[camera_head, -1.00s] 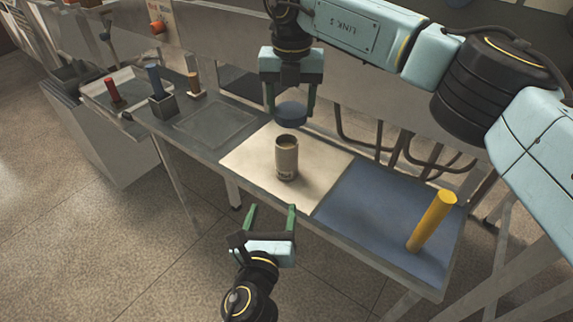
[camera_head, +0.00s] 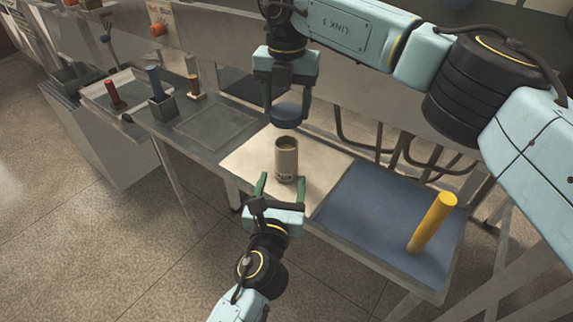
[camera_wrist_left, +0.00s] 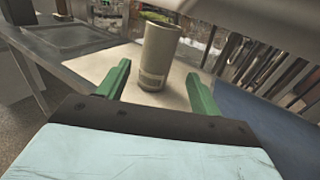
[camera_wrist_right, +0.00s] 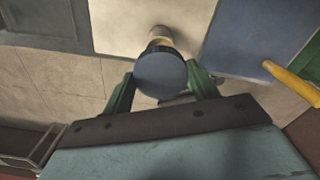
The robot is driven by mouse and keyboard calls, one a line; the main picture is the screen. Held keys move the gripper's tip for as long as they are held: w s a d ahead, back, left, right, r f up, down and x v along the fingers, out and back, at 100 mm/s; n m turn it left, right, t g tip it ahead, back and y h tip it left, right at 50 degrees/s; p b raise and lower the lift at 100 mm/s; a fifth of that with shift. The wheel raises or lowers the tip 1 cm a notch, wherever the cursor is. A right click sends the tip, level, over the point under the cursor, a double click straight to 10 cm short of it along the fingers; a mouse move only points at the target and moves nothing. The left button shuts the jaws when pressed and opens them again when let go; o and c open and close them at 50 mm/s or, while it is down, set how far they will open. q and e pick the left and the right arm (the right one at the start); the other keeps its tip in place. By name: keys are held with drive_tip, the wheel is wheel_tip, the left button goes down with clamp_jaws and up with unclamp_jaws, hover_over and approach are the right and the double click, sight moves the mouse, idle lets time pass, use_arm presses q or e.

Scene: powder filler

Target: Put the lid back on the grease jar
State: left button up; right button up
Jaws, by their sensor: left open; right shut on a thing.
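The open grease jar (camera_head: 286,158), a beige-grey cylinder with a label, stands upright on the pale mat (camera_head: 243,157). It also shows in the left wrist view (camera_wrist_left: 158,58), just beyond the fingertips. My left gripper (camera_head: 281,184) is open at the jar's near side, one finger towards each side of it; I cannot tell whether they touch it. My right gripper (camera_head: 286,108) is shut on the round blue lid (camera_head: 287,115) and holds it above and slightly behind the jar. In the right wrist view the lid (camera_wrist_right: 161,75) lies between the fingers and partly hides the jar.
A yellow cylinder (camera_head: 431,223) stands tilted in the picture on the blue mat (camera_head: 365,215) at right. Red (camera_head: 114,93), blue (camera_head: 154,82) and brown (camera_head: 194,84) upright pieces stand at the left, near a grey tray (camera_head: 215,125).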

sight(286, 165)
use_arm(q)
drive_tip(key=shift+w+d, duration=0.15)
drive_tip(key=shift+w, duration=0.9)
drive_tip(key=shift+w+d, duration=0.2)
drive_tip(key=shift+w, duration=0.85)
drive_tip(key=shift+w+d, duration=0.15)
drive_tip(key=shift+w, duration=0.9)
drive_tip(key=c, duration=1.3)
drive_tip(key=shift+c, duration=0.3)
use_arm(e)
drive_tip(key=shift+d+f, duration=0.2)
drive_tip(key=shift+f, duration=2.3)
